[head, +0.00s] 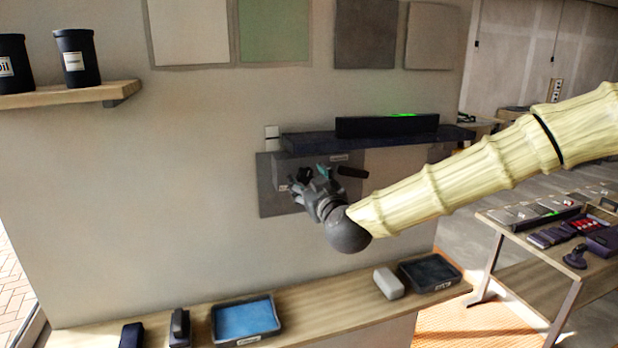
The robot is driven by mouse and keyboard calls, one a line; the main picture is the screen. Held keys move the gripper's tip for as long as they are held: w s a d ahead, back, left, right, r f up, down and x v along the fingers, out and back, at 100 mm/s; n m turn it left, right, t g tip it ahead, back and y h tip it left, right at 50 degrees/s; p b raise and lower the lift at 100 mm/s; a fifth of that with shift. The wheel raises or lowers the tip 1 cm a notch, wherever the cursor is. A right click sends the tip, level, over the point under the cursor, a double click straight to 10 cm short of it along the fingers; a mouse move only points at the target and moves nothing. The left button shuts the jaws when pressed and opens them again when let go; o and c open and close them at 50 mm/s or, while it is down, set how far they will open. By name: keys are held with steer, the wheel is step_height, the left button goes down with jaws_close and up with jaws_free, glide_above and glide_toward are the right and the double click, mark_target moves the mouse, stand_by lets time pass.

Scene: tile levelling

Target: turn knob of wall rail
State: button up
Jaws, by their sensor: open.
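The wall rail (455,133) is a dark, shelf-like bar on the wall, right of centre. Under it, a grey box with a small label (338,157) sits on a dark grey square panel (268,198). My gripper (301,183) is open in front of this panel and box, below the rail's left end. A short black cylinder (352,172) sticks out just right of my gripper; I cannot tell if it is the knob. A small teal part (325,172) shows at the gripper. The gripper hides part of the box, and contact cannot be told.
A black bar with green lights (385,126) stands on the rail. A lower shelf (330,313) holds a blue-lined tray (245,320), a pale block (388,283) and a black tray (430,272). A left shelf (65,96) holds dark cups. A worktable (535,240) stands at right.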

steer(key=shift+w, duration=0.2)
steer(key=shift+c, duration=0.3)
steer(key=c, duration=0.9)
steer(key=shift+c, duration=0.2)
steer(key=shift+n, duration=0.3)
steer(key=n+b, duration=0.3)
steer(key=n, duration=0.1)
steer(key=shift+n+b, duration=1.35)
steer(key=shift+n, duration=0.65)
